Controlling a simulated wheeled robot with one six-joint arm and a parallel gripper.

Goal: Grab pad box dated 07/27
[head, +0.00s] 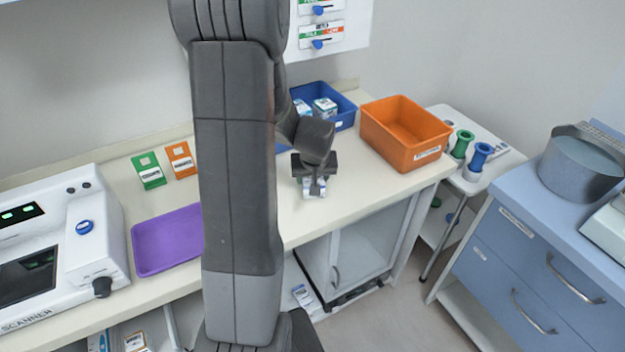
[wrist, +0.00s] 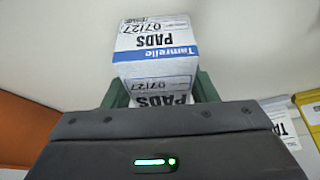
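A white and blue pad box (wrist: 155,48) shows in the wrist view, printed "PADS", "Tamrelle" and 07/27, upside down in the picture. My gripper (wrist: 158,92) has its green-edged fingers against both sides of this box and is shut on it. In the head view my gripper (head: 315,190) points down over the cream counter, in front of the blue bin. Only a small pale part of the box shows between the fingers there. Whether the box touches the counter is not clear.
A blue bin (head: 345,122) with other small boxes (head: 325,106) stands behind my gripper, partly hidden by my arm. An orange bin (head: 407,150) is to the right. A purple tray (head: 165,242) and a white scanner (head: 95,250) are at left. The counter's front edge is close.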

